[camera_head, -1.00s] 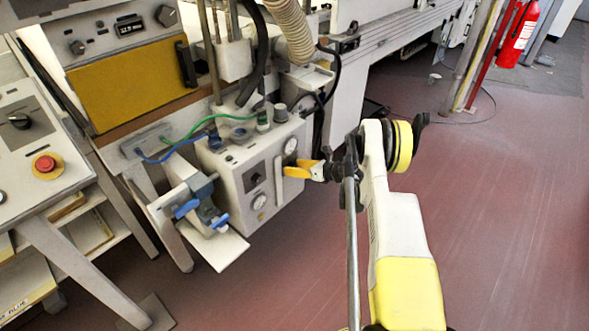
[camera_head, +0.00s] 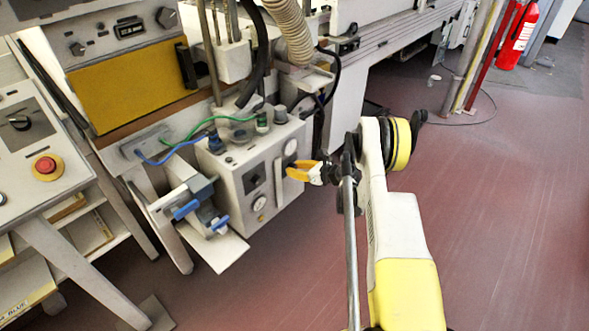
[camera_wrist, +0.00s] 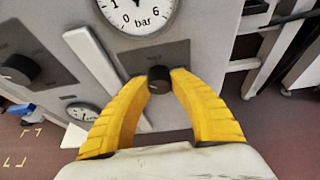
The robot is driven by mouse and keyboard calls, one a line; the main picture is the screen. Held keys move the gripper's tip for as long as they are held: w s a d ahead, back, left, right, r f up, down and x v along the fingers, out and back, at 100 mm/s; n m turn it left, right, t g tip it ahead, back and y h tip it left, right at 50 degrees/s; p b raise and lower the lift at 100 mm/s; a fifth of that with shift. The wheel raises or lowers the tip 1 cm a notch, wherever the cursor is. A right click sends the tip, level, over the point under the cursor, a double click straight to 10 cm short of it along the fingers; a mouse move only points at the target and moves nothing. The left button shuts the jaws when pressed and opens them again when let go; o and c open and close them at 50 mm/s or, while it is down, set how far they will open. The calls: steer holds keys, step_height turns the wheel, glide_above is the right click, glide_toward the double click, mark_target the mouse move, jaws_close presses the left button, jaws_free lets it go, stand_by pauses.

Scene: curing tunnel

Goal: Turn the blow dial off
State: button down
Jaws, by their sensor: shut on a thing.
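The pale control box (camera_head: 235,175) stands low under the machine, with gauges and dials on its front face. In the wrist view a black round dial (camera_wrist: 159,80) sits on a dark grey plate (camera_wrist: 150,57) below a bar pressure gauge (camera_wrist: 138,8). My gripper (camera_wrist: 160,74) has its two yellow fingertips closed on the sides of this dial. The plate's lettering is too small to read, and I cannot make out the dial's pointer. In the head view my gripper (camera_head: 292,171) reaches the box face from the right and hides the dial.
A second black dial (camera_wrist: 18,69) and a small gauge (camera_wrist: 82,112) lie left of a pale upright strip (camera_wrist: 105,75). A blue-handled valve (camera_head: 187,208) juts out front left of the box. Open red floor lies to the right.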

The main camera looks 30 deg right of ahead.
steer(key=n+h, duration=0.2)
steer(key=n, duration=0.1)
steer(key=shift+a+t, duration=0.1)
steer(key=shift+t, duration=0.3)
stand_by(0.3)
steer(key=c, duration=1.1)
jaws_free()
